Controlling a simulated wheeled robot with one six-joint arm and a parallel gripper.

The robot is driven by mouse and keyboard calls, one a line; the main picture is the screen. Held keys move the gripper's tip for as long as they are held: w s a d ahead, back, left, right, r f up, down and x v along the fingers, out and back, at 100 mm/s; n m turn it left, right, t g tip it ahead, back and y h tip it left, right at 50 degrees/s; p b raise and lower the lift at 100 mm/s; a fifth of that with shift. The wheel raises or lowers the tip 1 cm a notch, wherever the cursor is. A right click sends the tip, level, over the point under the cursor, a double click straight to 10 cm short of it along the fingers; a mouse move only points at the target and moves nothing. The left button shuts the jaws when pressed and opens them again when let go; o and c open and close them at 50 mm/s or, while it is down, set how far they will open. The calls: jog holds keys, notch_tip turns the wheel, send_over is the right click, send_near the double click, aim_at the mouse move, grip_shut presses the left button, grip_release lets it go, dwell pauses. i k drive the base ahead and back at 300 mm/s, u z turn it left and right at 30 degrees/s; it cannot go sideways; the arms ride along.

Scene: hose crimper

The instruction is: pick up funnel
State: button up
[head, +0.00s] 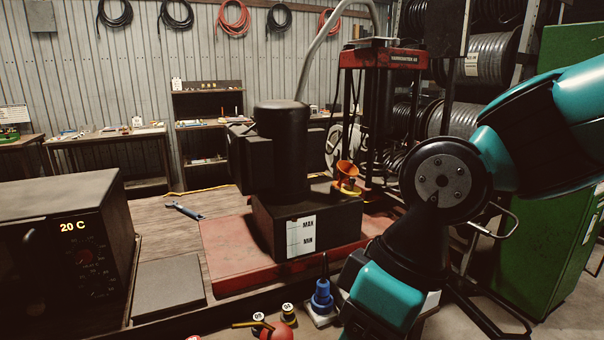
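An orange, cone-shaped piece that looks like the funnel (347,172) sits on the far right part of the dark pump unit, in front of the red press frame. Its wide mouth is tilted, and a yellowish part shows below it. My arm is at the right and bends down to the bottom edge, to the right of the funnel and nearer the camera. I cannot make out the fingers of my gripper, and nothing is seen in its hold.
The dark pump unit (307,232) with a MAX/MIN label stands on a red base (228,262). A blue bottle with a dark spout (322,298) and small numbered pieces (288,311) are in front. A wrench (185,211) lies behind left. A green cabinet (540,245) stands right.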

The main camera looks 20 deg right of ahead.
aim_at(346, 170)
jog(key=z, duration=0.05)
jog(key=i, duration=0.65)
jog(key=z, duration=0.85)
jog(key=i, duration=0.5)
jog(key=z, duration=0.55)
